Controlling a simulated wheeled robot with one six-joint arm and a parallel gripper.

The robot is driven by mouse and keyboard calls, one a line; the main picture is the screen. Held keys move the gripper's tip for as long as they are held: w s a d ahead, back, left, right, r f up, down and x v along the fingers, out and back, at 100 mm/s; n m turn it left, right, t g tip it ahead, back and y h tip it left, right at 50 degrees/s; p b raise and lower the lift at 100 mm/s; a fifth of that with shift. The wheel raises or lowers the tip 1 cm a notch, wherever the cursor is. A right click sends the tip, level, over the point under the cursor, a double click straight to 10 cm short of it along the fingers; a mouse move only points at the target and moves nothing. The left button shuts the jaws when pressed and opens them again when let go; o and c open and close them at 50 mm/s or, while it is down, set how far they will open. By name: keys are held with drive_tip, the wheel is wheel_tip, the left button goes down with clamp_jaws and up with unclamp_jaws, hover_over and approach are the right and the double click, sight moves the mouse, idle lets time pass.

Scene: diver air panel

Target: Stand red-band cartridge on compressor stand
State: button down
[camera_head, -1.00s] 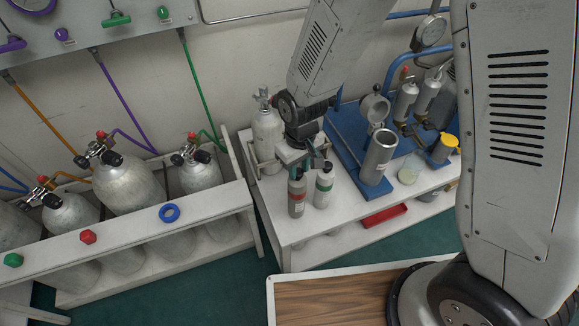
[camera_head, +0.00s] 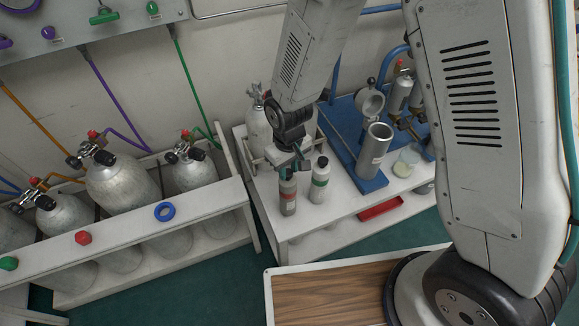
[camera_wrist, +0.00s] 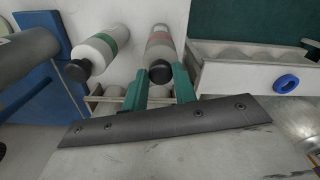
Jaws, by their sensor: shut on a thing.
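The red-band cartridge (camera_head: 288,197) is a grey cylinder with a red band. It is upright at the front left of the white compressor stand (camera_head: 310,218); I cannot tell whether its base touches the top. My gripper (camera_head: 288,172) is over it and shut on its upper end. In the wrist view, the teal fingers of my gripper (camera_wrist: 161,86) are on both sides of the black cap of the cartridge (camera_wrist: 161,48). The gripper hides part of the cartridge's top in the head view.
A green-band cartridge (camera_head: 319,184) stands close to the right. A cylinder rack (camera_head: 205,207) is at left.

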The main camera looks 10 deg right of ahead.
drive_tip(key=shift+f, duration=0.1)
drive_tip(key=c, duration=1.1)
unclamp_jaws()
drive_tip(key=s+d+r+m, duration=0.1)
drive_tip(key=d+r, duration=0.2)
drive_tip(key=r, duration=0.7)
drive_tip(key=s+d+r+m, duration=0.1)
drive_tip(key=d+r, duration=0.3)
drive_tip(key=r, duration=0.7)
drive_tip(key=s+d+r+m, duration=0.1)
drive_tip(key=s+d+r, duration=0.3)
drive_tip(key=s, duration=0.1)
drive_tip(key=s+d+r+m, duration=0.1)
drive_tip(key=s+d+r, duration=0.3)
drive_tip(key=s+d, duration=0.1)
drive_tip(key=s+d+r+m+t, duration=0.1)
drive_tip(key=s+d+r+m, duration=0.1)
drive_tip(key=s+d+r, duration=0.2)
drive_tip(key=shift+s+d+r, duration=0.1)
drive_tip(key=shift+s+d, duration=0.15)
drive_tip(key=shift+s, duration=0.65)
drive_tip(key=shift+s+d+r, duration=0.1)
drive_tip(key=shift+s+d, duration=0.15)
drive_tip(key=shift+s, duration=0.6)
